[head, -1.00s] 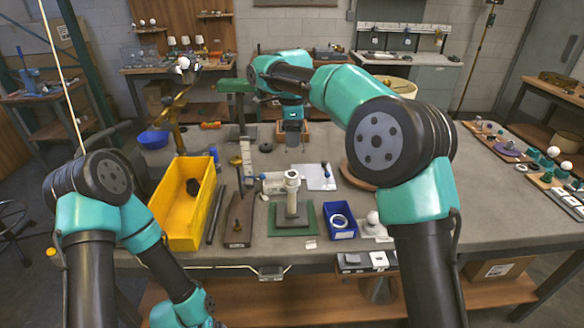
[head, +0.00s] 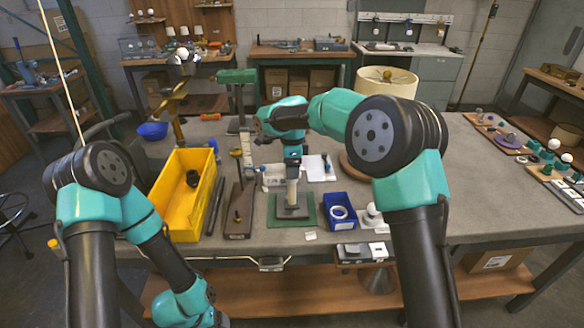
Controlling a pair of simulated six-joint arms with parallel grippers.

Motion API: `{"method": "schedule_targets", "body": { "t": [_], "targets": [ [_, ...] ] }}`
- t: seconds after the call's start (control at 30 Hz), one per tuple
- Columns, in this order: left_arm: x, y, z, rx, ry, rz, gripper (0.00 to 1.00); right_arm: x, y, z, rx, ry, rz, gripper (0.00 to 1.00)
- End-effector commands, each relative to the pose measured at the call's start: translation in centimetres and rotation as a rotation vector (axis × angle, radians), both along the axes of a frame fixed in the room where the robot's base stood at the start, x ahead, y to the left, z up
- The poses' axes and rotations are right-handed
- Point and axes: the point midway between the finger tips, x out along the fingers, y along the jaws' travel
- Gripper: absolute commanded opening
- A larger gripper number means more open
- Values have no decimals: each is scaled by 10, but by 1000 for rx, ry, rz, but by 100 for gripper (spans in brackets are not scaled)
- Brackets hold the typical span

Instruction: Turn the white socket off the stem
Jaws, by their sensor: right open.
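The pale stem (head: 292,193) stands upright on a grey block on the green mat (head: 274,218). The white socket at its top is mostly hidden behind my right gripper. My right gripper (head: 293,173) points straight down over the top of the stem. It is open, and I cannot tell whether its fingers touch the socket. My left arm hangs low in front of the table at the left, and its gripper is out of view.
A yellow bin (head: 183,222) stands left of the mat, with a wooden block (head: 238,228) between them. A blue bin (head: 338,222) with white rings is at right. A lampshade (head: 386,80) stands behind.

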Motion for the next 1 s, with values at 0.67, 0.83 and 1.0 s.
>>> {"method": "schedule_targets", "body": {
  "t": [0.67, 0.83, 1.0],
  "targets": [
    [0, 0, 0, 0, 0, 0, 86, 0, 0, -8, 0, 1, 1, 47],
    [0, 0, 0, 0, 0, 0, 86, 0, 0, -8, 0, 1, 1, 31],
    [0, 0, 0, 0, 0, 0, 86, 0, 0, -8, 0, 1, 1, 39]
  ]
}}
